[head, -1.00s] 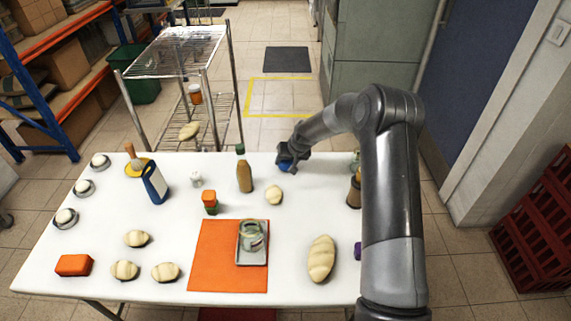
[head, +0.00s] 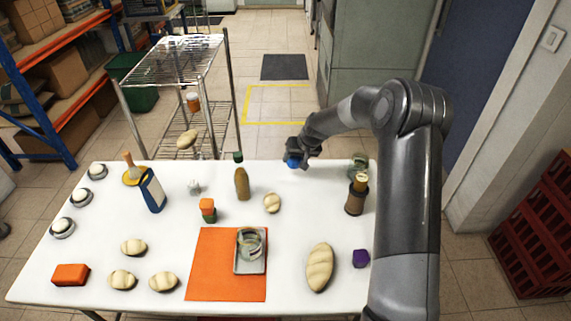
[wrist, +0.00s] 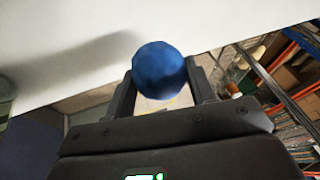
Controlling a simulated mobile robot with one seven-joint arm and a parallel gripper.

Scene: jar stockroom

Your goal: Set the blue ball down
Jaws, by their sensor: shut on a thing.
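The blue ball (head: 293,162) is at the far edge of the white table (head: 330,210). It shows large in the wrist view (wrist: 161,70), between the two fingers. My gripper (head: 296,155) is shut on it. In the wrist view, my gripper's fingers (wrist: 160,88) flank the ball on both sides. The table top lies beyond the ball in that view. Whether the ball touches the table cannot be told.
A wire rack (head: 180,70) stands behind.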

